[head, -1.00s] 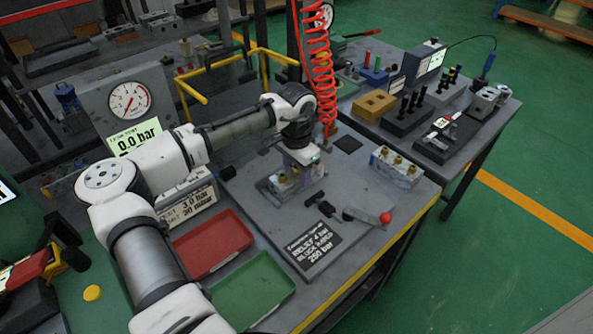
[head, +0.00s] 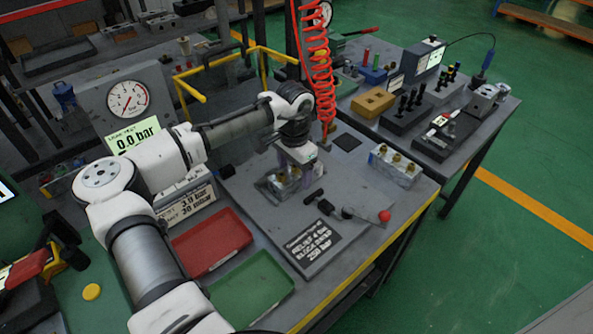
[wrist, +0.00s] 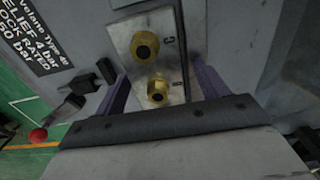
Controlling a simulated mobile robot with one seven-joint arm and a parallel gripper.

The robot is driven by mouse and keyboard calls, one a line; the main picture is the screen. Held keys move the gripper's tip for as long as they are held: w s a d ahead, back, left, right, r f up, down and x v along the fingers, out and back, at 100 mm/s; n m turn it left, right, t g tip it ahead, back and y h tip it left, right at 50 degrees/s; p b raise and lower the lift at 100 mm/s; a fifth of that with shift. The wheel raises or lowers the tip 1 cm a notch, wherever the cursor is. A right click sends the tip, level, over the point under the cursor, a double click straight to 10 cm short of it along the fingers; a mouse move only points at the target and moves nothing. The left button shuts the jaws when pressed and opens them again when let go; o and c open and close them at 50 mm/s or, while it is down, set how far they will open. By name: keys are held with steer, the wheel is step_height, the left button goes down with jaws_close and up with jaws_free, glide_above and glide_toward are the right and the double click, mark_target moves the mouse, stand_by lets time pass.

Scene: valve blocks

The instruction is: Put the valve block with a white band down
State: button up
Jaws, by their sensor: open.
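A grey metal valve block (wrist: 146,48) with brass fittings stands upright on the bench plate under my gripper (wrist: 162,92). In the head view this block (head: 284,182) is partly hidden by my gripper (head: 294,172). My gripper is open, its two purple fingers on either side of the block, with a gap showing beside it in the wrist view. A second valve block (head: 395,168) with brass fittings sits apart at the right of the bench. I cannot make out a white band on the block at my gripper.
A red tray (head: 212,243) and a green tray (head: 252,290) lie at the front left. A black sign (head: 312,246) and a red-knobbed lever (head: 384,216) are in front of the block. A gauge box (head: 128,100) stands behind, and a red coiled hose (head: 318,70) hangs close to my wrist.

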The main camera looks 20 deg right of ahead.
step_height(320, 180, up, 12)
steer(key=b, duration=0.1)
steer(key=shift+r+b, duration=0.15)
steer(key=shift+b, duration=0.15)
steer(key=shift+s+d, duration=0.15)
